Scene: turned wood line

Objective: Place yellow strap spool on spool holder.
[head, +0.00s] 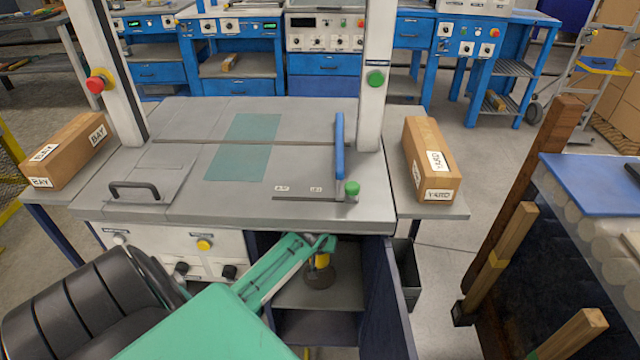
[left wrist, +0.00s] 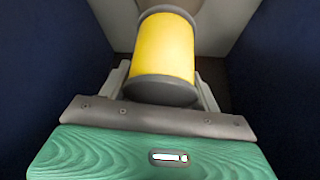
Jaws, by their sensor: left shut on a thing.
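The yellow strap spool (head: 322,260) is inside the open cabinet under the machine table, partly hidden by my left gripper (head: 325,243). In the left wrist view the spool (left wrist: 165,50) is a yellow drum with dark end flanges. It sits between the two pale fingers, and the gripper is shut on it. A dark round piece (head: 318,278) shows just below the yellow in the head view. I cannot tell whether it is the spool holder or the spool's lower flange, nor whether the spool rests on anything. My right gripper is in neither view.
The cabinet's dark blue side panel (head: 385,295) stands close to the right of the gripper. The grey machine table (head: 230,190) overhangs the opening. A grey shelf (head: 345,291) lies below the spool. A black bin (head: 405,275) hangs outside at right.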

